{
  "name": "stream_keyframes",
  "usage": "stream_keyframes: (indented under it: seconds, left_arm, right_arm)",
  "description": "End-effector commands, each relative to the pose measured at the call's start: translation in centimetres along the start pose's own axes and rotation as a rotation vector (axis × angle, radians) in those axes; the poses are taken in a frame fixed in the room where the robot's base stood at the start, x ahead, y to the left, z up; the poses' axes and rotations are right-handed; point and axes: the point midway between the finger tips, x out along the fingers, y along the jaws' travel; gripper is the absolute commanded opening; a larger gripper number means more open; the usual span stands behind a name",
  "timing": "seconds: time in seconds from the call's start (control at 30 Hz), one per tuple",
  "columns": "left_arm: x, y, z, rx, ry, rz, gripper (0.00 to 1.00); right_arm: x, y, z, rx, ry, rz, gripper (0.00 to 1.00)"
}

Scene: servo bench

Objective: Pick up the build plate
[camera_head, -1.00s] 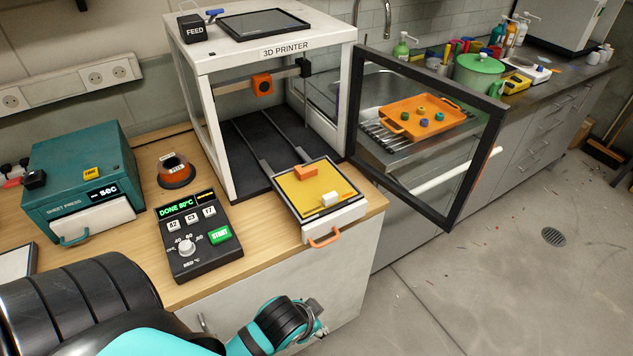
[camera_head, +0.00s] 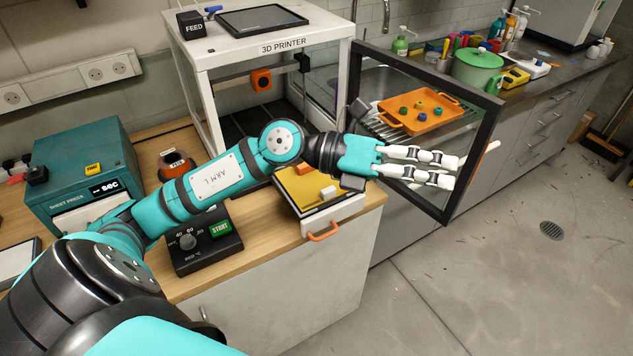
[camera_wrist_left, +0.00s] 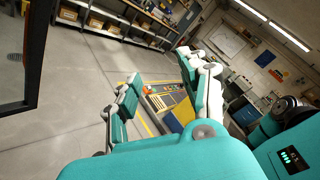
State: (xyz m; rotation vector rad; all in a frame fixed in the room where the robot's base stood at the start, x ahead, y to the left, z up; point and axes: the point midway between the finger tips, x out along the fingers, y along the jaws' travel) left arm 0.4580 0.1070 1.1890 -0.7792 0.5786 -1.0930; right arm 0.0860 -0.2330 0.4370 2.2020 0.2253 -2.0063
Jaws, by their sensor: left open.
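The build plate (camera_head: 304,187) is a yellow sheet on the white pulled-out bed (camera_head: 331,215) of the 3D printer, with an orange block and a white block on it. The bed has an orange handle (camera_head: 323,232) at its front. My left forearm and wrist cover the back part of the plate in the head view. My left gripper (camera_head: 452,172) is open and empty, to the right of the plate, in front of the printer's open glass door. Its spread fingers (camera_wrist_left: 160,75) also show in the left wrist view, where I cannot make out the plate. My right gripper is not in view.
The open door (camera_head: 447,205) stands out to the right of the printer (camera_head: 270,45). A control box (camera_head: 205,245) and a teal sheet press (camera_head: 85,175) are on the wooden bench at left. An orange tray (camera_head: 445,118) lies over the sink.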

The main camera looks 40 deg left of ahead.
Motion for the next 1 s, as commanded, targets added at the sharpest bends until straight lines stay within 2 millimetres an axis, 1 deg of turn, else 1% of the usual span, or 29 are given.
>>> stream_keyframes:
  seconds: [0.03,0.07,0.1,0.17,0.2,0.23,0.27,0.3,0.4,0.5,0.57,0.67,1.0]
  left_arm:
    - [-1.2,1.8,-0.3,0.100,0.114,0.120,0.43]
    - [-2.1,3.0,-0.6,0.149,0.184,0.197,0.43]
    - [-3.7,4.7,-0.6,0.204,0.269,0.304,0.43]
    - [-6.7,7.0,-0.3,0.264,0.378,0.468,0.43]
    - [-8.9,8.3,0.2,0.292,0.439,0.574,0.43]
    - [-10.6,9.1,0.7,0.306,0.477,0.650,0.43]
    - [-12.2,9.7,1.1,0.316,0.510,0.721,0.43]
    - [-14.3,10.3,1.7,0.322,0.548,0.808,0.43]
    - [-18.5,11.1,2.9,0.319,0.608,0.974,0.43]
    - [-20.9,11.3,3.5,0.309,0.639,1.067,0.43]
    - [-21.4,11.6,3.5,0.304,0.648,1.090,0.43]
    - [-21.2,12.9,3.1,0.299,0.654,1.100,0.43]
    - [-18.9,19.3,0.6,0.300,0.653,1.093,0.43]
  right_arm:
    - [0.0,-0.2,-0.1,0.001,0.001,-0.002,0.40]
    - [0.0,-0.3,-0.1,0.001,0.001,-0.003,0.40]
    - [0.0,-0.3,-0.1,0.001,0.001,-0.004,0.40]
    - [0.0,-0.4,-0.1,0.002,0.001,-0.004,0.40]
    - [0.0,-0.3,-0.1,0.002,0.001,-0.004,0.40]
    - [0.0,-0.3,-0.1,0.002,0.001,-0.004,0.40]
    - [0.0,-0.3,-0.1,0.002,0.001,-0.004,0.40]
    - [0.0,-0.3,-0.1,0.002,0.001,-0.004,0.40]
    - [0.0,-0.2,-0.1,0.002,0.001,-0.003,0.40]
    - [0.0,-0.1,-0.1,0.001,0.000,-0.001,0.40]
    - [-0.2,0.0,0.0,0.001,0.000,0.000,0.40]
    - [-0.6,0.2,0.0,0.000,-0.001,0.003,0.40]
    - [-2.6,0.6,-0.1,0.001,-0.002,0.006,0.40]
